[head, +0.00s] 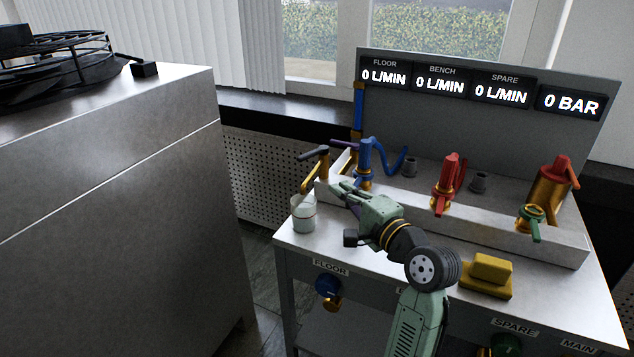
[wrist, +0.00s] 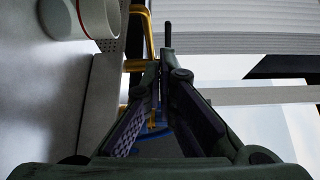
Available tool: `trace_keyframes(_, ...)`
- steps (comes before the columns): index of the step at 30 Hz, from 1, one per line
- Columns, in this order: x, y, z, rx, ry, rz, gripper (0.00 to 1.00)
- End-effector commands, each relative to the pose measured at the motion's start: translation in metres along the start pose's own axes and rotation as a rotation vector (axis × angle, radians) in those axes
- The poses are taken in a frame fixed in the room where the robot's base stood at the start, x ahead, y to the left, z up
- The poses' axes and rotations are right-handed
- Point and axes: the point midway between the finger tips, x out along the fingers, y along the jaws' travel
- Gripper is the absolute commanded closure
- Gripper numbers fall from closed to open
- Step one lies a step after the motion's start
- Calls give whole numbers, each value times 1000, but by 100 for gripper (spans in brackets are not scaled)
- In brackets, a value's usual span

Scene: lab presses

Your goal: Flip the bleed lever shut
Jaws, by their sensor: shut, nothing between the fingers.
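A brass tap (head: 322,172) with a dark lever (head: 313,153) on top stands at the left end of the bench's raised trough; it looks like the bleed valve. Its spout slants down to the left over a white cup (head: 303,214). My gripper (head: 338,187) is shut and empty, just right of and below the tap. In the wrist view the fingertips (wrist: 163,62) meet in front of brass pipe (wrist: 148,35), and a thin dark bar (wrist: 168,36), perhaps the lever, stands just beyond them. Whether they touch cannot be told.
A blue valve (head: 366,160) with a coiled hose stands right behind my gripper. A red valve (head: 448,180), a green-handled valve (head: 532,218) and a brass cylinder (head: 550,186) stand farther right. A yellow block (head: 490,272) lies at the bench front. The displays (head: 440,84) read zero.

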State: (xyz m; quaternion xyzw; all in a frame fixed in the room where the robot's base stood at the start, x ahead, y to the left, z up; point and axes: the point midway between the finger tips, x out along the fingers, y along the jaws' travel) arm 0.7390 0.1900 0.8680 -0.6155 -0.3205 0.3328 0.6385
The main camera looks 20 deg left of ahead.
Motion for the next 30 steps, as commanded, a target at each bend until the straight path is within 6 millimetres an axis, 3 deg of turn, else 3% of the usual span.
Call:
trace_keyframes(3, -6, 1, -18, -11, -77, -2, 100)
trace_keyframes(9, -18, -13, -29, -31, -174, 1, 100)
trace_keyframes(23, -23, -21, -31, -37, -209, 4, 100)
trace_keyframes(30, -6, -22, -27, -35, -210, 4, 100)
